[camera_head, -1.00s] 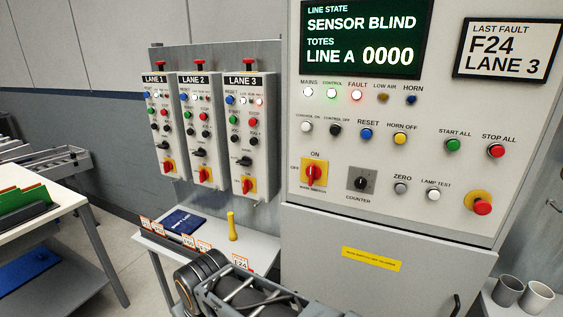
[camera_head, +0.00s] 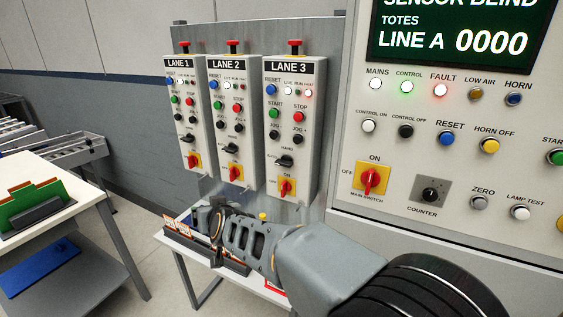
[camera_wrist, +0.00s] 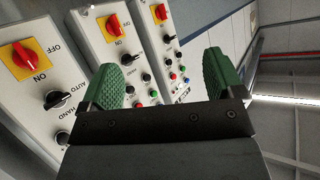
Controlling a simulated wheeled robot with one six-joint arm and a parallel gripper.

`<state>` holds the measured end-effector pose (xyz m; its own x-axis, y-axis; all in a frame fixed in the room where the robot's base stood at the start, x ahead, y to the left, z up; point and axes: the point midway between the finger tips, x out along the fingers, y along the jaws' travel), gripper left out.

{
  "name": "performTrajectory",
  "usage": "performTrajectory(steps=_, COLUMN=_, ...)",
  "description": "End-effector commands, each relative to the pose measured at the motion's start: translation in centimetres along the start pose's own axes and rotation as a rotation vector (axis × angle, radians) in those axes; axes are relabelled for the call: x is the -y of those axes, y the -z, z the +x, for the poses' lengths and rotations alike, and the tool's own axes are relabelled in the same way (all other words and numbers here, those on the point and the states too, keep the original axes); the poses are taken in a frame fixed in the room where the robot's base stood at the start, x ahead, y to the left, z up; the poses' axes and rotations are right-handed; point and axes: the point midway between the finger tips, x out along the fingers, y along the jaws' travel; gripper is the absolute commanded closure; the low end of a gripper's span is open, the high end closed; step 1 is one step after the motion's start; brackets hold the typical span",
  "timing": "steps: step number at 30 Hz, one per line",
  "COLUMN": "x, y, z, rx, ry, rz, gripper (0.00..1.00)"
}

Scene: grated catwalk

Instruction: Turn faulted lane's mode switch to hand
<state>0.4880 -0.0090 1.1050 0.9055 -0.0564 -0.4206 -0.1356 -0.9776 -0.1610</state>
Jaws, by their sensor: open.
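The lane 3 panel (camera_head: 293,130) is the rightmost of three lane boxes in the head view, with a red fault lamp lit. Its black mode switch (camera_head: 284,161) sits above the red-and-yellow rotary switch, its lever towards AUTO. In the wrist view, turned nearly upside down, this panel is at the left, with its mode switch (camera_wrist: 58,99) marked AUTO and HAND left of the near finger. My gripper (camera_wrist: 162,82) is open and empty, its green pads apart and touching nothing. In the head view my wrist is below the boxes; the fingertips are not clear.
The lane 1 panel (camera_head: 184,115) and lane 2 panel (camera_head: 232,120) stand close beside it. Red mushroom buttons top the boxes. The main cabinet (camera_head: 450,200) stands at the right. A small white table (camera_head: 176,238) lies under the boxes, partly behind my arm.

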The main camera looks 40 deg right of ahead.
Motion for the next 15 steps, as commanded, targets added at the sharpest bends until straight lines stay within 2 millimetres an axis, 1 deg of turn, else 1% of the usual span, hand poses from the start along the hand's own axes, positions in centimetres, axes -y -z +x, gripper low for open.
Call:
performTrajectory(steps=1, x=-1.3, y=1.6, z=1.2, rx=-0.083, ry=-0.072, rz=0.025, gripper=0.13)
performTrajectory(steps=3, x=-3.5, y=3.5, z=2.2, rx=-0.202, ry=-0.195, rz=0.052, gripper=0.13)
performTrajectory(steps=6, x=-6.7, y=5.2, z=2.7, rx=-0.328, ry=-0.388, rz=0.074, gripper=0.13)
performTrajectory(steps=10, x=-10.2, y=5.9, z=2.2, rx=-0.422, ry=-0.626, rz=0.079, gripper=0.13)
performTrajectory(steps=12, x=-11.6, y=5.9, z=1.7, rx=-0.450, ry=-0.734, rz=0.076, gripper=0.13)
performTrajectory(steps=15, x=-12.9, y=5.7, z=1.1, rx=-0.469, ry=-0.849, rz=0.068, gripper=0.13)
